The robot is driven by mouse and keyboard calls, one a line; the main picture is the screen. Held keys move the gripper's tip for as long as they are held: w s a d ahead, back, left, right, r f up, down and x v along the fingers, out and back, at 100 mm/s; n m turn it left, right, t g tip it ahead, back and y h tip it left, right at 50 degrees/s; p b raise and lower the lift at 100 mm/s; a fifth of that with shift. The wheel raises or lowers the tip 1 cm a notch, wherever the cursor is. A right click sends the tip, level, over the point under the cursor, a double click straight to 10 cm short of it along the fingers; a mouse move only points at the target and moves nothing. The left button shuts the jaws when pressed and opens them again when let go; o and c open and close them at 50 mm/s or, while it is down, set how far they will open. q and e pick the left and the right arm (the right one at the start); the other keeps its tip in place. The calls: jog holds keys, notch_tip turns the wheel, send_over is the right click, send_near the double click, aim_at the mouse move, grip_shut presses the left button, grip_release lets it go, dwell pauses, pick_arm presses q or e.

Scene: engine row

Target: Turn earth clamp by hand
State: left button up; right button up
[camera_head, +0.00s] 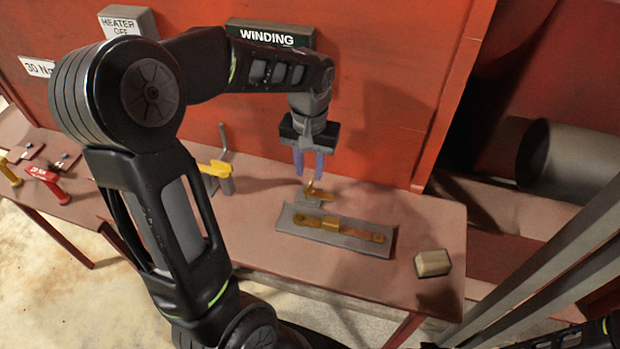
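My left gripper (309,168) hangs from above with its two purple fingers apart. Just below the fingertips a small brass-coloured part (321,193) with a wing-like shape sits on a small grey block; whether the fingertips touch it I cannot tell. In front of it a grey plate (365,247) lies on the bench and bears a long brass and copper-coloured piece (330,228). Which of these brass parts is the earth clamp I cannot tell for certain. My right gripper does not show.
The brown bench (430,215) runs along a red panel (385,130) with a WINDING sign (268,36). A beige block (432,263) lies at the bench's right. A yellow-handled tool (217,170) stands left of the gripper. Grey rails (560,265) cross the lower right.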

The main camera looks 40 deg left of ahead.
aim_at(310, 184)
pick_arm(q)
jog(key=shift+f, duration=2.35)
jog(key=shift+c, duration=0.2)
grip_shut()
